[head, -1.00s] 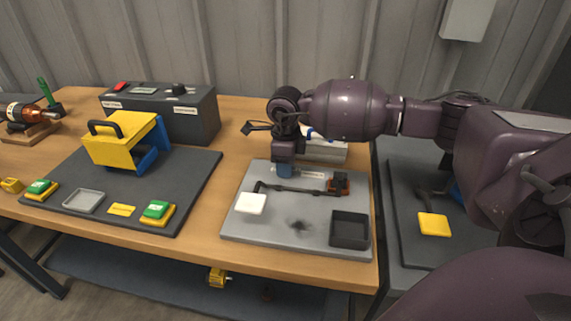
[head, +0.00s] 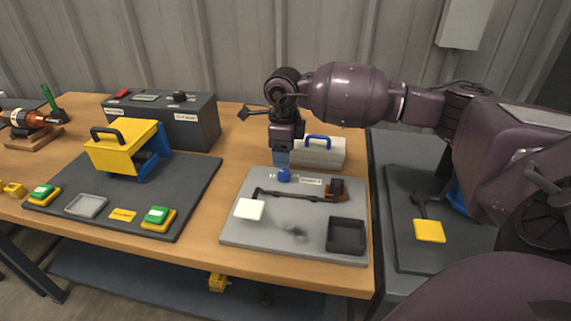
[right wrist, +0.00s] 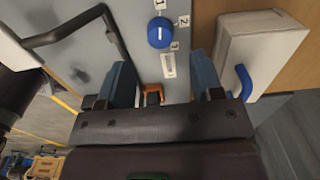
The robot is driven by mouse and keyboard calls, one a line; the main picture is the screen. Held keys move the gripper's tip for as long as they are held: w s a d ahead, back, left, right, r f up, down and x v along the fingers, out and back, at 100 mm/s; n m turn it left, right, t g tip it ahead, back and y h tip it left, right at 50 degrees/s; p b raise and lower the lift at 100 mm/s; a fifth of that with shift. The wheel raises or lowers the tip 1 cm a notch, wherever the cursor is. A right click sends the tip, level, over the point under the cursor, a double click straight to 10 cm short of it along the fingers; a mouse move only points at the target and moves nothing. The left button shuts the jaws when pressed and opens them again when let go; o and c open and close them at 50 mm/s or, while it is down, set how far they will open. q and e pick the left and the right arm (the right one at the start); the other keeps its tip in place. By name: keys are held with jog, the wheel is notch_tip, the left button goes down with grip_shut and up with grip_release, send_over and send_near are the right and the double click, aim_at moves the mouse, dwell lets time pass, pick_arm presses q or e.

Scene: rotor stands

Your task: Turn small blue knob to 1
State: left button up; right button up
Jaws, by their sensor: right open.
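The small blue knob (head: 284,175) sits at the back of the grey board (head: 240,232). In the right wrist view the knob (right wrist: 160,32) is round with a white mark, beside labels 1, 2 and 3. I cannot tell for sure which label the mark faces. My right gripper (head: 281,159) points down just above the knob. In the right wrist view its two blue-grey fingers (right wrist: 162,75) are apart with nothing held between them, and the knob shows beyond the gap. My left gripper is not in view.
A white box with a blue handle (head: 319,151) stands just behind the board. On the board are a dark bent bar (head: 290,193), a white pad (head: 249,210), an orange-and-black part (head: 337,190) and a black tray (head: 346,235). A yellow-lidded device (head: 122,147) stands left.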

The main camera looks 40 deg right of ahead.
aim_at(284, 172)
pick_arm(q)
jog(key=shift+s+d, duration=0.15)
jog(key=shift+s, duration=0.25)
pick_arm(e)
notch_tip(284, 172, up, 5)
jog(key=shift+f, duration=0.15)
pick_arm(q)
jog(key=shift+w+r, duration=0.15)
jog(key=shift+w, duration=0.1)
